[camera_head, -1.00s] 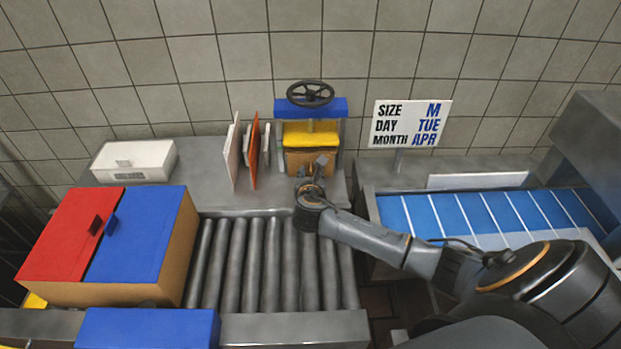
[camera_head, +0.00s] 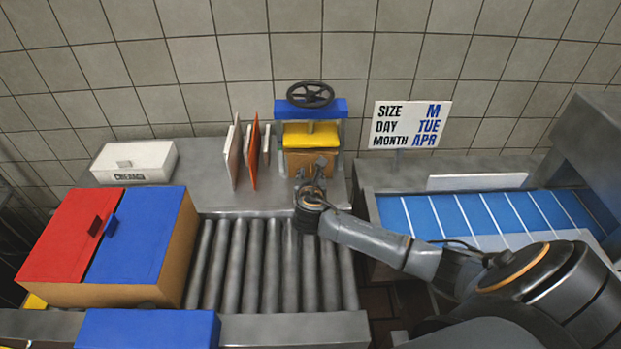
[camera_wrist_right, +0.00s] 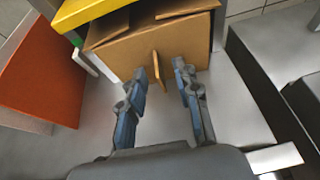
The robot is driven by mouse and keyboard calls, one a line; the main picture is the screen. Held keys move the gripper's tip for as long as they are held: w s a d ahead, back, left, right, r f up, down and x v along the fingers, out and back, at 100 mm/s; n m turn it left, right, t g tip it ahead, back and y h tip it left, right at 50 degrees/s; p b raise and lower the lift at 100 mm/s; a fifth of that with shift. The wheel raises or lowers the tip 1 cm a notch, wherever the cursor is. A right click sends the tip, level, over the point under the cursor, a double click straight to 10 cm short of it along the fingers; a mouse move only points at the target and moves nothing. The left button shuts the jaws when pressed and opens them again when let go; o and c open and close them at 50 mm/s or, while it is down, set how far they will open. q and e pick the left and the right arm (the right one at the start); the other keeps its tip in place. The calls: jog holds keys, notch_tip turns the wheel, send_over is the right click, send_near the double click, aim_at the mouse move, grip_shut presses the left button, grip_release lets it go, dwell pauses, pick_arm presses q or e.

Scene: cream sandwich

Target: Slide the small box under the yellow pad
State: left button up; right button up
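The small brown cardboard box (camera_head: 297,160) stands at the press, under the yellow pad (camera_head: 311,139). In the right wrist view the box (camera_wrist_right: 130,52) shows its front side, with a thin upright tab (camera_wrist_right: 158,70) sticking out toward me. The pad's yellow edge (camera_wrist_right: 88,12) lies above the box at the upper left. My right gripper (camera_wrist_right: 161,70) is open, with its two fingers on either side of the tab and their tips close to the box front. I cannot tell whether they touch it. The gripper also shows in the head view (camera_head: 313,177). My left gripper is not in view.
A blue press frame (camera_head: 338,108) with a dark handwheel (camera_head: 311,94) stands above the pad. Orange (camera_head: 255,150) and white upright panels stand left of it. A roller conveyor (camera_head: 265,265) lies in front. A blue belt (camera_head: 480,215) lies to the right.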

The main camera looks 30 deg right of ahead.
jog(key=v, duration=1.2)
jog(key=shift+c, duration=0.4)
